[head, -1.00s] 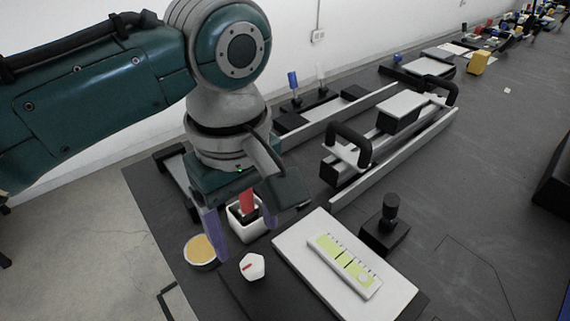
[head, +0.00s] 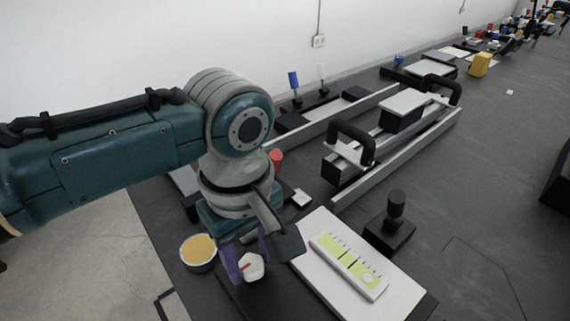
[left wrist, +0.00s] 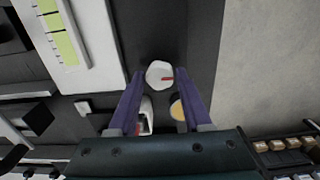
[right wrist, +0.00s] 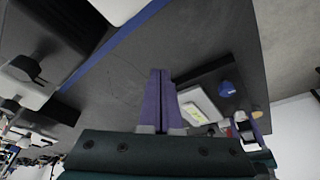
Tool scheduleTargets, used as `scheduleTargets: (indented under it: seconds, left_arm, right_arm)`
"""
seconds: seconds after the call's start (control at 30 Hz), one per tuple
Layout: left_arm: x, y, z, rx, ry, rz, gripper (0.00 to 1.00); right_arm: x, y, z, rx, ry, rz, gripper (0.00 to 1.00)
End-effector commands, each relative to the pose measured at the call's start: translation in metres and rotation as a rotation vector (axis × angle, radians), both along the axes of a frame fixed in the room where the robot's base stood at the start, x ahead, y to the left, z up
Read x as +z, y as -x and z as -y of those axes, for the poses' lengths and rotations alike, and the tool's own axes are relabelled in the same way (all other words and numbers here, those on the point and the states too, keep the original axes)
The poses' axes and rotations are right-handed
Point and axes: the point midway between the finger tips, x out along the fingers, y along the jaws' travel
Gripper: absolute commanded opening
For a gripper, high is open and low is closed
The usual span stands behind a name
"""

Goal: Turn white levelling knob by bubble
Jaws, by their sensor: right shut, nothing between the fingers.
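The white levelling knob (head: 252,267), many-sided with a red mark, stands on a dark base at the near edge of the table. It also shows in the left wrist view (left wrist: 160,75). The yellow-green bubble level (head: 348,264) lies on a white plate (head: 312,276) to its right. My left gripper (head: 250,272) is open, pointing down, with its purple fingers on either side of the knob; whether they touch it I cannot tell. In the left wrist view the knob lies between the fingertips. My right gripper (right wrist: 160,75) is shut and empty, away from the knob.
A round dish with tan contents (head: 199,251) stands left of the knob. A black post on a block (head: 393,218) stands right of the plate. Rails with black handles (head: 352,146) lie behind. A red-topped item (head: 275,160) is partly hidden by my left arm.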

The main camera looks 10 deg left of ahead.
Motion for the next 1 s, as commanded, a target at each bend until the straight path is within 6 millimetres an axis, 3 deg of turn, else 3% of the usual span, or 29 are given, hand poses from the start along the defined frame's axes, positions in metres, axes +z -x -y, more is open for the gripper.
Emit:
scheduleTargets:
  seconds: [0.07,0.4,0.77,1.0]
  left_arm:
    - [0.0,0.0,0.0,0.0,0.0,0.0,0.39]
    - [0.0,0.0,0.0,0.0,0.0,0.0,0.01]
    - [0.001,0.0,0.0,-0.022,-0.001,-0.001,0.0]
    - [0.002,0.001,0.0,-0.132,-0.001,-0.003,0.0]
  right_arm:
    - [0.0,0.0,0.0,0.0,0.0,0.0,0.0]
    - [0.0,0.0,0.0,0.0,0.0,0.0,0.0]
    - [0.002,0.0,0.0,0.0,0.0,-0.001,0.0]
    - [0.011,0.0,0.0,0.0,0.0,-0.001,0.0]
